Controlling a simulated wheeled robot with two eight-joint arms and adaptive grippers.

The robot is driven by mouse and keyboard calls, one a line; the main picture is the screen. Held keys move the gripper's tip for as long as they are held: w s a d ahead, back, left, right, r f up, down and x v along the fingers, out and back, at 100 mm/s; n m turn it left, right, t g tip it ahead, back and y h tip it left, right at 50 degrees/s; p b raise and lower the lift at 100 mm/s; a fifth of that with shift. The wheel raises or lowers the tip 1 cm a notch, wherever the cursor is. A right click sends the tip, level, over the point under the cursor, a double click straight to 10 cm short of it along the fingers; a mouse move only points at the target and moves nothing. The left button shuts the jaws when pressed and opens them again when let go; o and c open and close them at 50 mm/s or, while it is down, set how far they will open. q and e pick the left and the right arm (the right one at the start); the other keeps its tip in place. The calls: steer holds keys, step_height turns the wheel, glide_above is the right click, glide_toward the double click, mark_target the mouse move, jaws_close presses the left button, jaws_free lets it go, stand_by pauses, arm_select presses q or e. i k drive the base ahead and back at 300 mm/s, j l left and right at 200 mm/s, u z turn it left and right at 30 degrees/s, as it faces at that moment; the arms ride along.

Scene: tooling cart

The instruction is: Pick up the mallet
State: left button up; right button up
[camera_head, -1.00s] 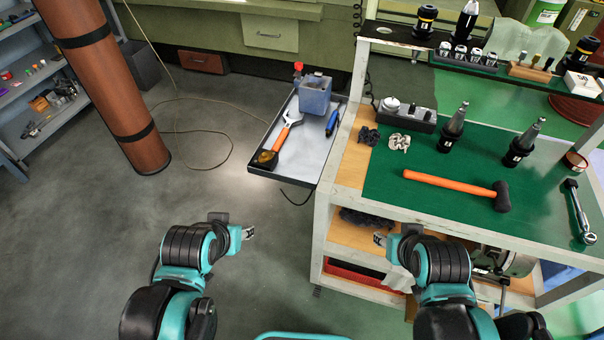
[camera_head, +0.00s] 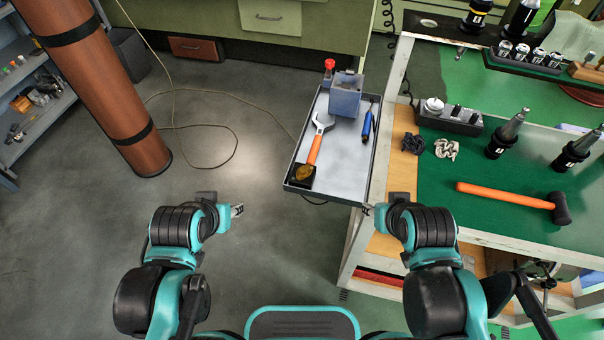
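The mallet (camera_head: 508,196) has an orange handle and a black head. It lies on the green mat (camera_head: 440,186) on the cart top, handle end to the left and head to the right. My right gripper (camera_head: 367,209) is in front of the cart's left corner, to the left of the mallet and apart from it. My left gripper (camera_head: 238,210) is over the floor, well left of the cart. Both grippers look empty. Their fingers are too small to tell whether they are open or shut.
A side tray (camera_head: 345,187) holds a wrench (camera_head: 316,143), a blue-grey bin (camera_head: 345,98) and a blue tool (camera_head: 367,124). Black tool holders (camera_head: 496,148) stand behind the mallet.

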mark_target(557, 202)
steer(key=z, duration=1.85)
steer(key=u, duration=0.75)
steer(key=i+l+u, duration=0.1)
steer(key=l+u, duration=0.25)
steer(key=l, duration=0.15)
steer(key=l+u, duration=0.7)
steer(key=l, duration=0.25)
